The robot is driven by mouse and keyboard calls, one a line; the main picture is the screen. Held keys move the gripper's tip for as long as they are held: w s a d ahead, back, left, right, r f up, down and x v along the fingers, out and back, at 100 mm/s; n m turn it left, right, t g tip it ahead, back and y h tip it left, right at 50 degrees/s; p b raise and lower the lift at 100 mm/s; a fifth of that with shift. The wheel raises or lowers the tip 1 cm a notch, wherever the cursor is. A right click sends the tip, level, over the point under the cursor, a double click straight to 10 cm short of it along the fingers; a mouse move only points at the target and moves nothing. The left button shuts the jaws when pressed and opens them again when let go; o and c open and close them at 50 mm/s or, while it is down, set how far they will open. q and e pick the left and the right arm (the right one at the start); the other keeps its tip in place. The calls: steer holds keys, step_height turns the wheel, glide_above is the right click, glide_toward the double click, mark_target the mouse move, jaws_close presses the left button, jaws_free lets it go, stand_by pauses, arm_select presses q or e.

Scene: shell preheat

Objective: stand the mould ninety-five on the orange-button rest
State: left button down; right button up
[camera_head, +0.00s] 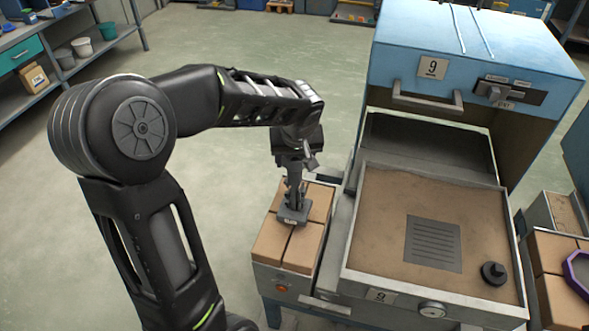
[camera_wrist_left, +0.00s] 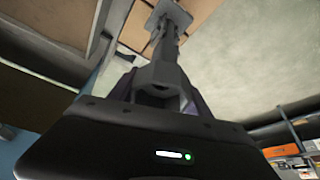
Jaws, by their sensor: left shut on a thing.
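My left gripper (camera_head: 293,170) points down and is shut on the grey mould (camera_head: 292,213), which has a small label too small to read. The mould is upright, over or on the tan bricks of the rest (camera_head: 275,277); I cannot tell whether it touches them. An orange button (camera_head: 281,289) is on that rest's front face. In the left wrist view the mould (camera_wrist_left: 170,14) shows at the top, beyond the gripper's fingers (camera_wrist_left: 163,75).
A blue oven (camera_head: 470,50) marked 9 stands open right of the rest, with a sandy bed (camera_head: 385,225), dark grate (camera_head: 433,243) and black knob (camera_head: 494,273). Shelves (camera_head: 70,50) stand at the left.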

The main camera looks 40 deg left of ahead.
arm_select(q)
steer(key=shift+f, duration=1.85)
steer(key=shift+f, duration=0.2)
steer(key=shift+c, duration=2.3)
jaws_free()
steer(key=shift+r, duration=0.1)
steer(key=shift+r, duration=0.3)
steer(key=v, duration=1.1)
steer(key=shift+s+r+b, duration=0.15)
steer(key=shift+r+b, duration=0.1)
steer(key=shift+b, duration=0.15)
